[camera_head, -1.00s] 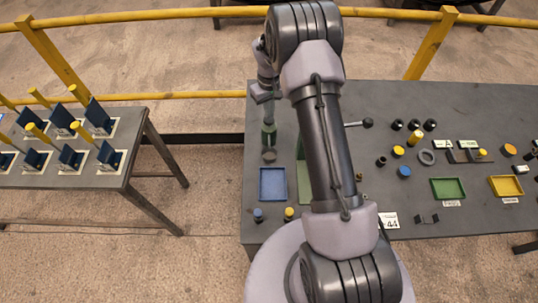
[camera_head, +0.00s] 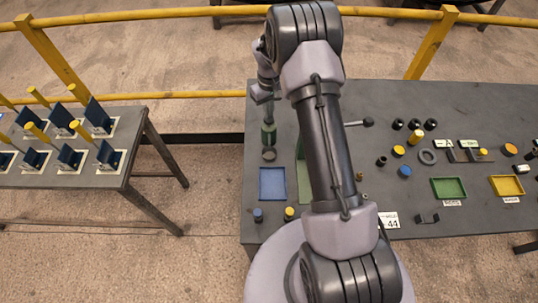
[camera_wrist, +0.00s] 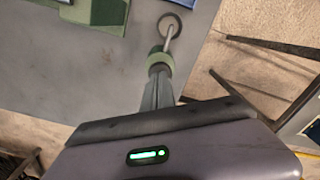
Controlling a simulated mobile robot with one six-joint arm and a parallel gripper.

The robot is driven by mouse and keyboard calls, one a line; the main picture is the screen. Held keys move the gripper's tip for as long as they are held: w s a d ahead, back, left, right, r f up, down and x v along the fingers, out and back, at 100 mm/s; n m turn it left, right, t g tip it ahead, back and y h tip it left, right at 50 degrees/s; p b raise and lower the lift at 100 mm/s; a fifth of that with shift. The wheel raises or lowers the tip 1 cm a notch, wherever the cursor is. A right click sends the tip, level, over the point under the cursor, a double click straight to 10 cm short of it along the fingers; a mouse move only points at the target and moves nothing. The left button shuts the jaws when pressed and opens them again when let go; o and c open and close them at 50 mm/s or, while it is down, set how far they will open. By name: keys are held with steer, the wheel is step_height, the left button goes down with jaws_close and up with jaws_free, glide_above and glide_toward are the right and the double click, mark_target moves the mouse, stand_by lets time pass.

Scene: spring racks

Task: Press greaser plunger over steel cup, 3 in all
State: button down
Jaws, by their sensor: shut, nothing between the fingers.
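The greaser (camera_head: 268,134) is a green body standing near the left edge of the right-hand table. In the wrist view the green greaser (camera_wrist: 160,60) has a dark top and a thin grey rod reaching to a round steel cup (camera_wrist: 170,18). The steel cup (camera_head: 269,155) shows as a small dark ring just in front of the greaser in the head view. My gripper (camera_head: 268,104) is shut and empty, directly above the greaser. In the wrist view its fingertips (camera_wrist: 159,77) meet the greaser's dark top; I cannot tell how far the plunger is down.
A blue tray (camera_head: 262,197) lies in front of the cup, with a green tray (camera_head: 304,180) partly behind my arm. A second table (camera_head: 131,160) stands left across a gap.

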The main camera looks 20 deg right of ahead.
steer(key=shift+f+b, duration=0.85)
steer(key=shift+f, duration=0.4)
steer(key=shift+r, duration=0.15)
steer(key=shift+r+p, duration=1)
steer(key=shift+r, duration=0.4)
steer(key=shift+f, duration=0.2)
